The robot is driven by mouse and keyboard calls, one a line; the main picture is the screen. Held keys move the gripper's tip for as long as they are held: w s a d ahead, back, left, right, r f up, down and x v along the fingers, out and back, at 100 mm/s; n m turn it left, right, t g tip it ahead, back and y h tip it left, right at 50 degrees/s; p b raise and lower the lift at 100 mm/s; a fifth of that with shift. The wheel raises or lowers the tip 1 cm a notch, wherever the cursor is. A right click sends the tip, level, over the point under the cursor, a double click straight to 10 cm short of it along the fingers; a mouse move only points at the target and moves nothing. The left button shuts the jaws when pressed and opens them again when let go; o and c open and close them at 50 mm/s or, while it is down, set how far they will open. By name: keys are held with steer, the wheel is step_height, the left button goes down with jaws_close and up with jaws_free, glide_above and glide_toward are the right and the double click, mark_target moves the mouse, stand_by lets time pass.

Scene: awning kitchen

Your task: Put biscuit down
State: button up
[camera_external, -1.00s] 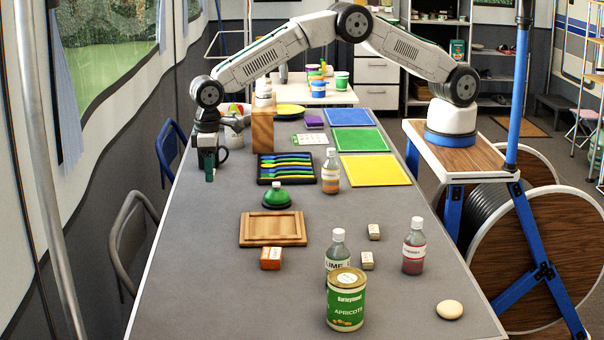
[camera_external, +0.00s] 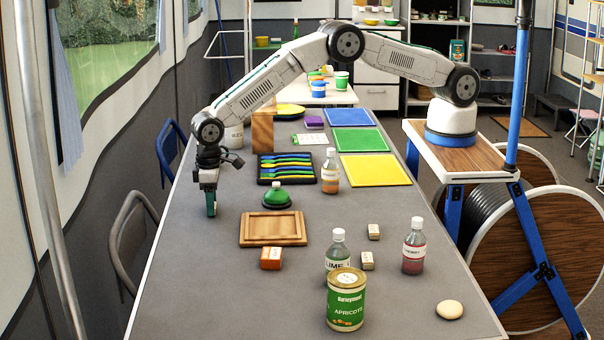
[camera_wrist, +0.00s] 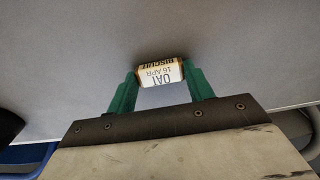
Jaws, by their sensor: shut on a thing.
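The biscuit (camera_wrist: 160,73) is a small block with a white label reading "OAT BISCUIT 16 APR" and brownish-gold ends. In the wrist view it sits between the two green fingertips of my gripper (camera_wrist: 160,80), which is shut on it. In the external view my gripper (camera_external: 211,208) points down over the left part of the grey table (camera_external: 205,290), left of the wooden board (camera_external: 260,240). The biscuit is not clearly seen there, hidden by the fingers. I cannot tell whether it touches the table or is just above it.
A green-domed item (camera_external: 277,197) and a cutlery tray (camera_external: 287,180) stand right of my gripper. An orange box (camera_external: 271,258), bottles (camera_external: 413,250) and an apricot can (camera_external: 346,305) are nearer the camera. The table's front left is clear.

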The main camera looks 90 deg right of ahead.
steer(key=shift+f, duration=0.15)
steer(key=o, duration=1)
steer(key=shift+c, duration=0.2)
step_height(320, 180, up, 12)
steer(key=shift+r, duration=0.2)
